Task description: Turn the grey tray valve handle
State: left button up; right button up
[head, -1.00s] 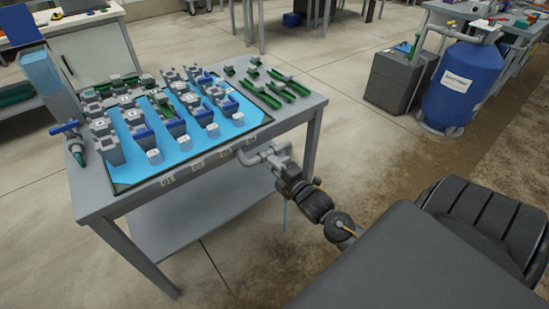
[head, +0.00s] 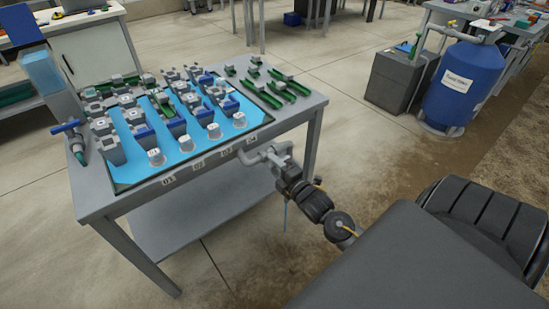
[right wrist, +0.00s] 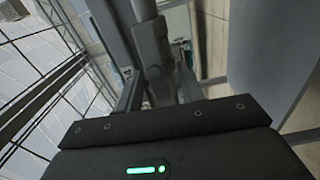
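In the head view the grey pipework with the valve (head: 262,156) sticks out from the front right edge of the tray table. My right gripper (head: 285,163) is at its outer end and hides part of it, so the handle's angle is hard to read. In the right wrist view a grey bar (right wrist: 148,45) runs down between the fingers of my right gripper (right wrist: 160,92). Whether the fingers press on it cannot be told. My left gripper is not in view.
The grey table (head: 290,108) carries a blue-lined tray (head: 185,150) with several grey and blue fittings, and green pieces behind. A blue-handled valve (head: 66,127) is at its left corner. A blue tank (head: 462,85) stands far right. Open floor lies between.

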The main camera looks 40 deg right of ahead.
jog(key=shift+s, duration=0.1)
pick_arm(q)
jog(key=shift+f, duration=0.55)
pick_arm(e)
jog(key=s, duration=1)
jog(key=shift+s, duration=0.3)
jog(key=shift+a, duration=0.1)
